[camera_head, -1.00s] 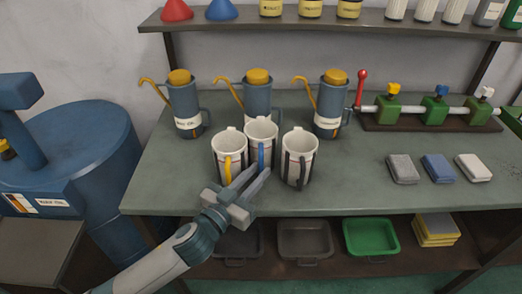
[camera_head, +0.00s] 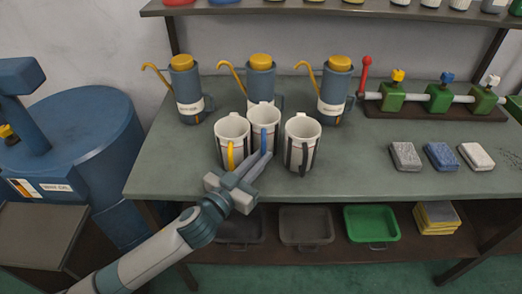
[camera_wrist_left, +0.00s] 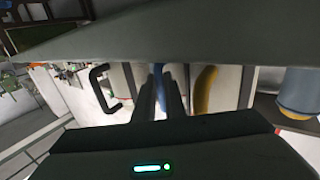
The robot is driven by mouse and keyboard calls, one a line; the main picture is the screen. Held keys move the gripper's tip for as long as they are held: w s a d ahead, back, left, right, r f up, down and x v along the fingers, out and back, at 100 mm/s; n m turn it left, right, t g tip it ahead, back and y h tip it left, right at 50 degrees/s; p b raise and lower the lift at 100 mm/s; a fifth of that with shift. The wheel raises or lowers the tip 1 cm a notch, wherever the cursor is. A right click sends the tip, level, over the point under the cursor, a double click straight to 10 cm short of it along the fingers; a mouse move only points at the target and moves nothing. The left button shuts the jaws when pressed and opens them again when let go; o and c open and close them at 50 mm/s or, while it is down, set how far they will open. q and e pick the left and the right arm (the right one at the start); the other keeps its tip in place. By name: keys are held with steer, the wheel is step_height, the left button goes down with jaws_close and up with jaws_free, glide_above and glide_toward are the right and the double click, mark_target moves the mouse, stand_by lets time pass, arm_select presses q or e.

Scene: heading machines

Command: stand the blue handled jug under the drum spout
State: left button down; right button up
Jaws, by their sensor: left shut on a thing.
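The white jug with the blue handle (camera_head: 263,120) stands on the bench between two similar white jugs. My left gripper (camera_head: 258,160) is shut on its blue handle, which also shows between the fingers in the left wrist view (camera_wrist_left: 160,78). The jug with the yellow handle (camera_head: 231,130) is close on its left, and the jug with the black handle (camera_head: 301,135) close on its right. The blue drum (camera_head: 75,150) stands on the floor left of the bench. Its spout is at the far left (camera_head: 8,133), above a grey stand top (camera_head: 40,235). My right gripper is out of view.
Several blue oil cans (camera_head: 187,95) with curved yellow spouts stand behind the jugs. Green valves (camera_head: 438,98) and sponges (camera_head: 405,156) are to the right. Trays, such as a green one (camera_head: 371,223), lie on the lower shelf. The left front of the bench is clear.

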arm_select(q)
step_height(320, 180, up, 18)
stand_by(0.6)
stand_by(0.5)
